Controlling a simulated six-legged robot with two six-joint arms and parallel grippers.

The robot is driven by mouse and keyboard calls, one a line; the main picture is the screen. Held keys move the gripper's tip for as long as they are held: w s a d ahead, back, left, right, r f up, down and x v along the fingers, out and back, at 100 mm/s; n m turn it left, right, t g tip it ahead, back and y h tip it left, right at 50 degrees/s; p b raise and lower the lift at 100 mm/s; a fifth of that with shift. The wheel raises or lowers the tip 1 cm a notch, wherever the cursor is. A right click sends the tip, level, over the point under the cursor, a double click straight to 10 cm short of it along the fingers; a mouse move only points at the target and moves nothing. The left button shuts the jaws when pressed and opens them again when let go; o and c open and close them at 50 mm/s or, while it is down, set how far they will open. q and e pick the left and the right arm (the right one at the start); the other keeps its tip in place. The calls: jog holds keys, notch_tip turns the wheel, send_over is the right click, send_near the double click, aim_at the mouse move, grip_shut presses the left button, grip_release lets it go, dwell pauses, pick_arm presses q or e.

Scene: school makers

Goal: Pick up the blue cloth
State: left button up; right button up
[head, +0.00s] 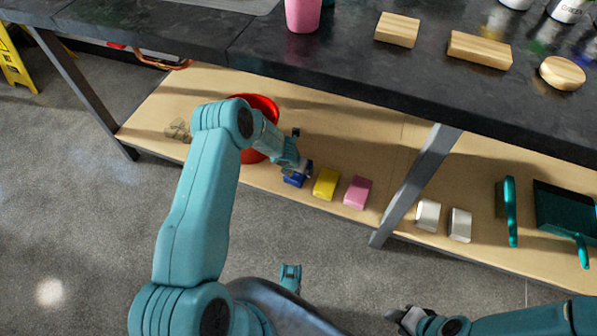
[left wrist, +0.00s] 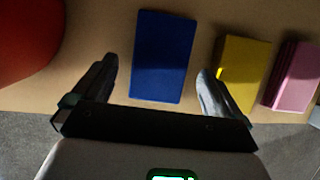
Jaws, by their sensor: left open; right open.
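The blue cloth (head: 293,181) is a flat folded block on the wooden lower shelf, partly covered by my left gripper (head: 302,158) in the head view. In the left wrist view the blue cloth (left wrist: 163,55) lies between the two spread fingers of my left gripper (left wrist: 157,70), with a gap on each side. That gripper is open and holds nothing. My right gripper (head: 408,318) is at the bottom of the head view, open and empty, far from the cloth.
A yellow cloth (head: 326,184) and a pink cloth (head: 358,192) lie right of the blue one. A red bucket (head: 262,103) stands to its left. The dark tabletop (head: 330,70) overhangs the shelf. A grey table leg (head: 418,185) stands farther right.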

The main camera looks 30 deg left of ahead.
pick_arm(q)
jog(key=shift+b+x, duration=0.3)
jog(key=shift+x, duration=1.1)
jog(key=c, duration=1)
